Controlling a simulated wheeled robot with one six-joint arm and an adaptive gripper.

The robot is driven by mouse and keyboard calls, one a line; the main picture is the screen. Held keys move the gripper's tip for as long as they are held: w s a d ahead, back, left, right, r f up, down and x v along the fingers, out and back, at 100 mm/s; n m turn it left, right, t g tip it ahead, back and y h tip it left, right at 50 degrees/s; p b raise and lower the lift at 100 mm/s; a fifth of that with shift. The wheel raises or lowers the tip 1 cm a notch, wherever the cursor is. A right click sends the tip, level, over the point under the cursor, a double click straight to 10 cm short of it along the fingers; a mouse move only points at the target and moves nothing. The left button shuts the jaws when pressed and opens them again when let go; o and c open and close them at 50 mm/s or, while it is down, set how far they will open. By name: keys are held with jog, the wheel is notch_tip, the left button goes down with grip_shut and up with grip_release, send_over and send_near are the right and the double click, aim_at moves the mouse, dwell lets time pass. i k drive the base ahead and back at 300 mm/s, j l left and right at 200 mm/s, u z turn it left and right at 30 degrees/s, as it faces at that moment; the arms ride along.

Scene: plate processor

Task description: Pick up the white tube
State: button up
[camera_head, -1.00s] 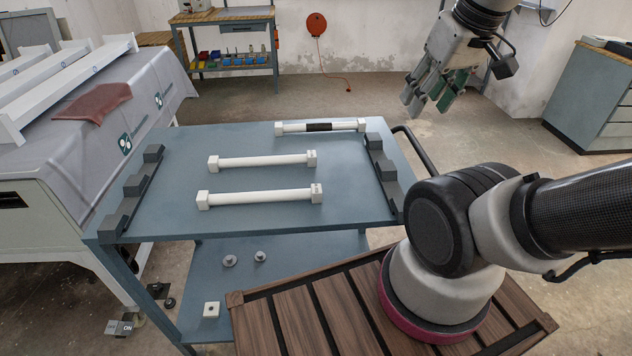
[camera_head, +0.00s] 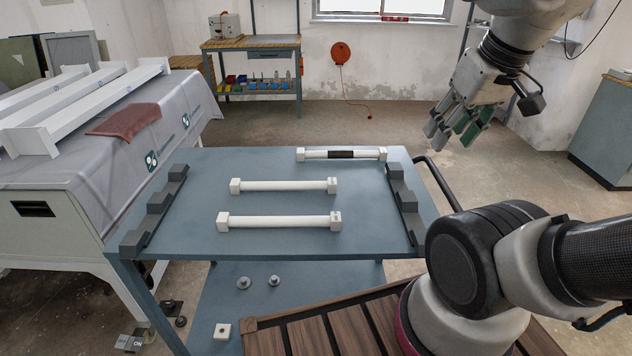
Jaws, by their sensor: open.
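Three white tubes with square end blocks lie across the blue-grey cart top (camera_head: 200,205). The nearest white tube (camera_head: 280,222) and the middle white tube (camera_head: 285,186) are plain. The farthest white tube (camera_head: 315,154) has a black band (camera_head: 341,154) around its middle. My gripper (camera_head: 452,132) is open and empty. It is raised in the air to the right of the far end of the cart, apart from all the tubes, with its fingers angled down and to the left.
Dark notched racks stand along the cart's left (camera_head: 158,205) and right (camera_head: 404,203) edges. A black handle (camera_head: 440,180) sticks out at right. Small parts (camera_head: 244,283) lie on the lower shelf. A covered machine (camera_head: 80,180) stands at left, a workbench (camera_head: 252,75) at the back.

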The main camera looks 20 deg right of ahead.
aim_at(236, 184)
jog(key=k+j+u, duration=0.15)
jog(key=u, duration=0.25)
jog(key=k+j+u, duration=0.15)
jog(key=j+u, duration=0.2)
jog(key=k+j+u, duration=0.1)
jog(key=u, duration=0.3)
jog(key=j+u, duration=0.35)
jog(key=k+j, duration=0.05)
